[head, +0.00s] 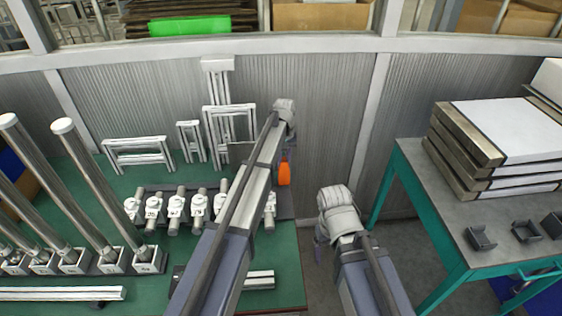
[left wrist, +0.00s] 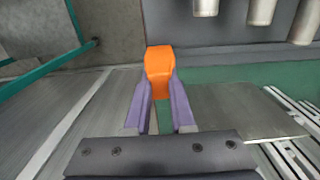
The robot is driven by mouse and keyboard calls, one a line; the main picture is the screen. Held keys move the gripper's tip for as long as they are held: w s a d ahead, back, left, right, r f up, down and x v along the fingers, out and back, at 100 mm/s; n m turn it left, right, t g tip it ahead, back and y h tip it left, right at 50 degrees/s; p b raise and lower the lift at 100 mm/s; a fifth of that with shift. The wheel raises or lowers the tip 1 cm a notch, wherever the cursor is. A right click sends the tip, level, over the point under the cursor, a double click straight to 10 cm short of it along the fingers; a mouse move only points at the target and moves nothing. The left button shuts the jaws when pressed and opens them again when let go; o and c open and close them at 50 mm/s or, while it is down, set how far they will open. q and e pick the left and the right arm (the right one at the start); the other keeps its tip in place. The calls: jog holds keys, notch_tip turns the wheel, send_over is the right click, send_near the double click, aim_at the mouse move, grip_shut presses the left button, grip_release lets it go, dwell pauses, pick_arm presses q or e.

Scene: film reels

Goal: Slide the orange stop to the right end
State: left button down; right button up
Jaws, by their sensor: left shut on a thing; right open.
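The orange stop (head: 284,173) shows in the head view near the right edge of the green table, beyond the dark base (head: 286,205) that carries a row of numbered fittings. My left gripper (head: 286,155) reaches over the table to it, partly hidden behind its own wrist. In the left wrist view the purple fingers of my left gripper (left wrist: 160,88) are shut on the orange stop (left wrist: 159,62). The stop's lower part and its mounting are hidden. My right gripper (head: 321,240) is open and apart from the stop, right of the green table; its fingers are mostly hidden.
Several numbered metal fittings (head: 175,208) stand in a row left of the stop. Tall steel posts (head: 97,195) lean at the left. White frames (head: 230,125) stand against the ribbed wall. A teal-legged bench (head: 457,235) with stacked panels is at right.

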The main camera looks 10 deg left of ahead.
pick_arm(q)
jog(key=shift+d, duration=0.2)
jog(key=c, duration=0.8)
grip_release()
jog(key=shift+w, duration=0.1)
jog(key=shift+o, duration=0.2)
jog(key=shift+r, duration=0.1)
notch_tip(320, 180, up, 8)
jog(key=p, duration=0.8)
jog(key=shift+f, duration=0.2)
